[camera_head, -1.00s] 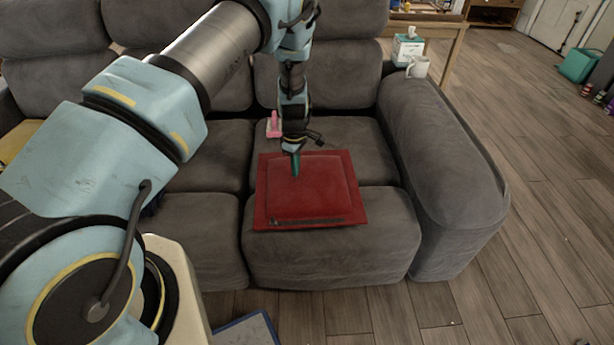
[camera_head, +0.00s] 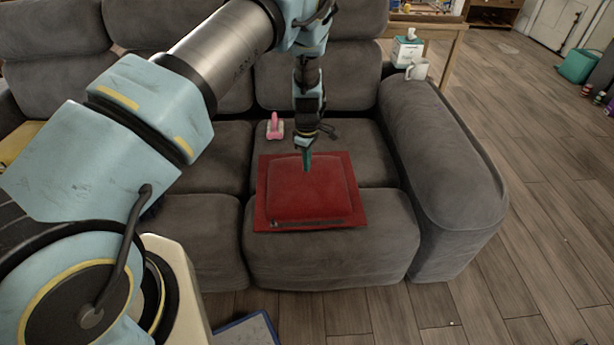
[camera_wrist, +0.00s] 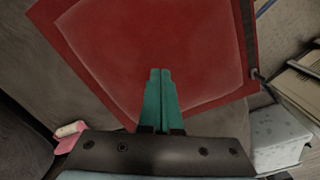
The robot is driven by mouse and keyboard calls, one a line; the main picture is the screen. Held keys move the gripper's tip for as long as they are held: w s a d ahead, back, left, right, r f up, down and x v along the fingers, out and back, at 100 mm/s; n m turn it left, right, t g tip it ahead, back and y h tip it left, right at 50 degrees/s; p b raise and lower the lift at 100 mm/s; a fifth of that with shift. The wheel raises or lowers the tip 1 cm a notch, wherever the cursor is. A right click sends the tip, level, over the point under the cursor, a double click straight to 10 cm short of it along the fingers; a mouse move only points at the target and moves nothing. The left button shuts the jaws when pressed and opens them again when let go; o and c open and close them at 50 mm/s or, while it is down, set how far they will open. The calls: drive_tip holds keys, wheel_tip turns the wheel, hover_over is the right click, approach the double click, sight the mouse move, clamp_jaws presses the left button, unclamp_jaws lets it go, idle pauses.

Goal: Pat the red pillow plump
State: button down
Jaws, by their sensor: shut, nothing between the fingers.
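The red pillow (camera_head: 312,197) lies flat on the front of the grey sofa's right seat, with a raised middle and a flat border. It fills much of the wrist view (camera_wrist: 160,45). My gripper (camera_head: 307,167) points down at the pillow's far half. Its two teal fingers (camera_wrist: 161,78) are together with nothing between them. I cannot tell whether the fingertips touch the pillow or hover just above it.
A pink object (camera_head: 275,127) sits on the seat behind the pillow, to its left. Wooden floor at the right is mostly clear.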

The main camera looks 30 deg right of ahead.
sight(318, 176)
drive_tip(key=shift+f, duration=0.1)
drive_tip(key=shift+f+b, duration=1)
drive_tip(key=shift+f, duration=0.3)
drive_tip(key=shift+s+d+r+p, duration=0.25)
drive_tip(key=shift+s+d+r, duration=0.15)
drive_tip(key=shift+d+r, duration=0.4)
drive_tip(key=shift+s+d+r+p, duration=0.2)
drive_tip(key=shift+s+d+r, duration=0.15)
drive_tip(key=shift+d+r, duration=0.4)
drive_tip(key=shift+d+f, duration=0.1)
drive_tip(key=shift+f, duration=0.15)
drive_tip(key=shift+f+b, duration=1.1)
drive_tip(key=shift+f, duration=0.25)
drive_tip(key=shift+r+p, duration=0.95)
drive_tip(key=shift+r, duration=0.55)
